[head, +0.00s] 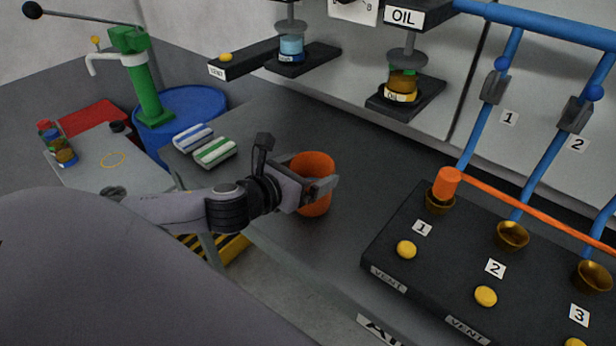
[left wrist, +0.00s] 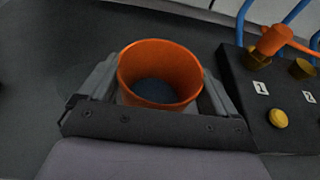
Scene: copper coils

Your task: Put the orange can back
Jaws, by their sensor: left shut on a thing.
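The orange can (head: 313,163) is an open-topped, upright orange vessel over the front part of the dark bench. It also shows in the left wrist view (left wrist: 160,62), with a dark bluish floor or content inside; I cannot tell which. My left gripper (head: 310,188) is shut on the can, with one finger on each side of it, as the left wrist view (left wrist: 158,98) shows. I cannot tell whether the can's base touches the bench. The far finger is mostly hidden in the head view. My right gripper is not in view.
A black panel (head: 385,245) with brass cups and yellow buttons stands to the right. A small orange cylinder (head: 447,182) with a long orange rod sits at cup 1. Striped blocks (head: 215,151) lie left on the bench (head: 262,125). Bench behind the can is clear.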

